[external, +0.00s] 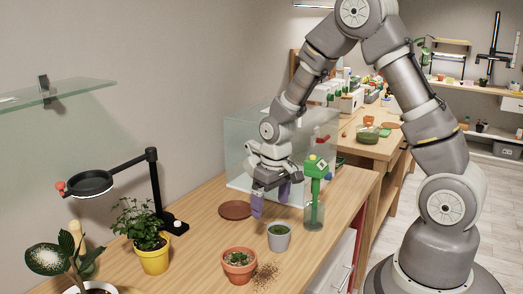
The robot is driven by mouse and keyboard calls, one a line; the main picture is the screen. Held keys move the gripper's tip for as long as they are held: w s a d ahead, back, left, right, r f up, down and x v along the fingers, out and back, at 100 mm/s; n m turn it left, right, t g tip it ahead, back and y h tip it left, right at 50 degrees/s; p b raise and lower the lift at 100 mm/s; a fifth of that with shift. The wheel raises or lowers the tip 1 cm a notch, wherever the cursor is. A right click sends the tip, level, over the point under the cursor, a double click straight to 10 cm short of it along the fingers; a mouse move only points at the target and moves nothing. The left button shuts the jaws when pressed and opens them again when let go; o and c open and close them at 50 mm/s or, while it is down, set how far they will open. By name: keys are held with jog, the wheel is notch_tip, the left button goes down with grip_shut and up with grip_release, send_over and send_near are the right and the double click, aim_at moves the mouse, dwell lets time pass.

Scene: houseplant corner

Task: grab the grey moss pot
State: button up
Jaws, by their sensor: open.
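The grey moss pot (279,238) stands upright on the wooden table near its front edge, with dark green moss at its top. My gripper (270,202) hangs above and slightly behind the pot, with its purple fingertips pointing down. The fingers are apart and nothing shows between them. The gripper does not appear to touch the pot.
A terracotta pot (239,265) and spilled soil (266,275) are close in front of the grey pot. A brown saucer (235,210) lies left, and a glass tank (243,150) stands behind.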

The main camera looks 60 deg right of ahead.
aim_at(279, 236)
jog(key=shift+g, duration=0.5)
jog(key=s+f, duration=0.1)
jog(key=f, duration=0.1)
jog(key=s+f, duration=0.1)
jog(key=f, duration=0.1)
jog(key=s+f+b, duration=0.1)
jog(key=f, duration=0.2)
jog(key=f+b, duration=0.1)
jog(key=f, duration=0.1)
jog(key=f+b, duration=0.1)
jog(key=shift+w+d+f, duration=0.1)
jog(key=shift+w+f, duration=0.15)
jog(key=shift+f, duration=0.15)
jog(key=shift+r, duration=0.1)
jog(key=shift+c, duration=0.2)
jog(key=c, duration=1.1)
